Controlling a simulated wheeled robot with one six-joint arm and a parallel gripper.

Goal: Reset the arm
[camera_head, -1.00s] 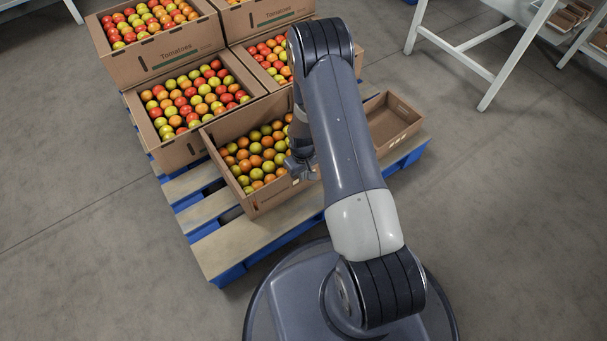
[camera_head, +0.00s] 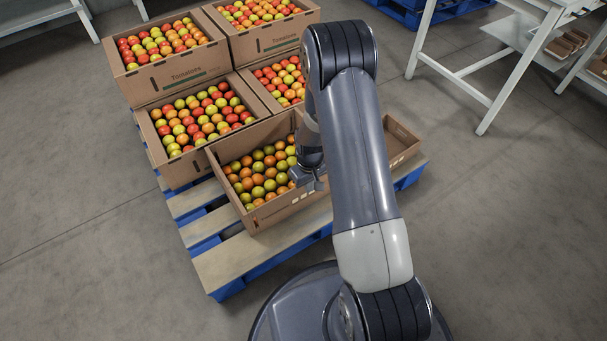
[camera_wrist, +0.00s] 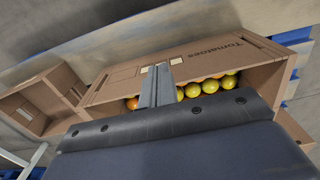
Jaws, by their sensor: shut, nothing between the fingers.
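My gripper (camera_head: 318,184) is at the right part of the front tomato carton, close to its front wall and partly behind my arm. In the wrist view my gripper (camera_wrist: 155,70) has its fingers together with nothing between them. They point at the carton wall printed "Tomatoes". The front carton (camera_head: 285,208) is open and holds orange and yellow-green tomatoes (camera_head: 258,180). The carton also shows in the wrist view (camera_wrist: 215,62). My arm hides its right part, and I cannot tell whether the gripper touches it.
Full tomato cartons (camera_head: 190,78) are stacked behind on a blue-edged pallet (camera_head: 250,255) with wooden slats. A small empty carton (camera_head: 402,143) stands right of my arm. White-legged tables (camera_head: 490,105) stand at the right. The floor to the left is clear.

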